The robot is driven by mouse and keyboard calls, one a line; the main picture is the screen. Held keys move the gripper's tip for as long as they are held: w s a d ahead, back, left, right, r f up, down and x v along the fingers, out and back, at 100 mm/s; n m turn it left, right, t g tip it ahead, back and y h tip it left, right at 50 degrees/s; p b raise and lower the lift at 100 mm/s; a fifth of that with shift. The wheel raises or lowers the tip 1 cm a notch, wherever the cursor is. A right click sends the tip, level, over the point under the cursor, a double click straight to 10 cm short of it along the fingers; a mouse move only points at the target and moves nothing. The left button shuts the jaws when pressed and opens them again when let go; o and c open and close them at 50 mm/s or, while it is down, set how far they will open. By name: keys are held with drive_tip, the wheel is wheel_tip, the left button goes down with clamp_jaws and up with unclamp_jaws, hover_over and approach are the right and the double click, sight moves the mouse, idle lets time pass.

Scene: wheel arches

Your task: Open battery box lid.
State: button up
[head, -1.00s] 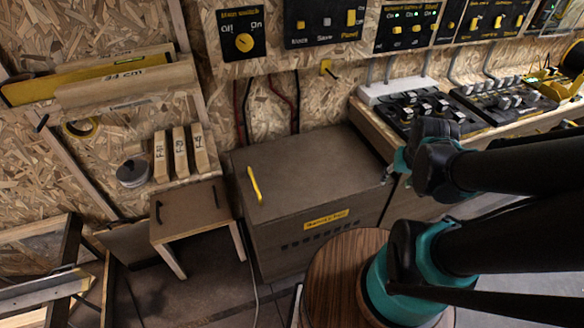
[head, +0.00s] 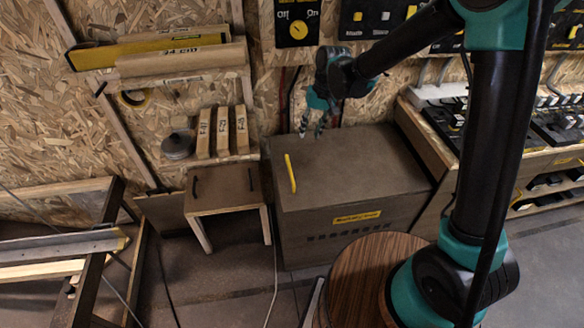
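The battery box (head: 335,233) is a large brown chest with a yellow label on its front, standing on the floor against the wall. Its lid (head: 365,170) is flat and closed. A yellow handle (head: 290,173) stands near the lid's left side. My gripper (head: 311,130) hangs above the back left part of the lid, up and to the right of the handle and apart from it. Its fingers point down and look spread, with nothing between them.
A small brown table (head: 225,196) stands just left of the box. A round wooden top (head: 350,282) is in front of it. A shelf with wooden blocks (head: 222,131) is at the left wall. A workbench (head: 440,150) borders the right side.

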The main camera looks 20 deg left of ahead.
drive_tip(key=a, duration=0.3)
approach(291, 171)
drive_tip(key=f, duration=0.2)
drive_tip(key=a+f, duration=0.1)
drive_tip(key=f, duration=0.4)
drive_tip(key=shift+s+a+f, duration=0.2)
drive_tip(key=shift+s+f, duration=0.1)
drive_tip(key=shift+f, duration=0.1)
drive_tip(key=shift+c, duration=0.6)
clamp_jaws()
